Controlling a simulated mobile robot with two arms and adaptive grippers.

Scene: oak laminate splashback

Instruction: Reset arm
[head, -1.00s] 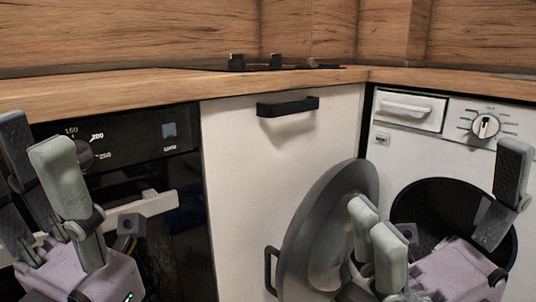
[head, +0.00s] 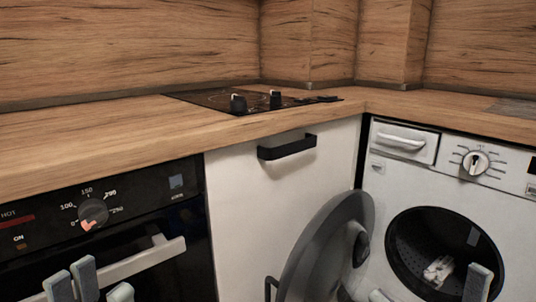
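Only the fingertips of my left gripper (head: 88,283) show, at the bottom left of the head view in front of the oven; the rest is below the picture, so its opening is unclear. My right gripper (head: 430,290) is at the bottom right, in front of the washing machine (head: 400,166). Its fingertips stand wide apart on either side of a gap, with nothing seen between them in its grasp. Its palm is cut off by the lower edge.
The washing machine's round door (head: 325,245) stands open, and a whitish item (head: 438,270) lies in the drum. The oven (head: 150,215) has a protruding handle (head: 140,262). A white cabinet (head: 235,190) stands between. The wooden worktop (head: 90,138) holds a black hob (head: 215,98).

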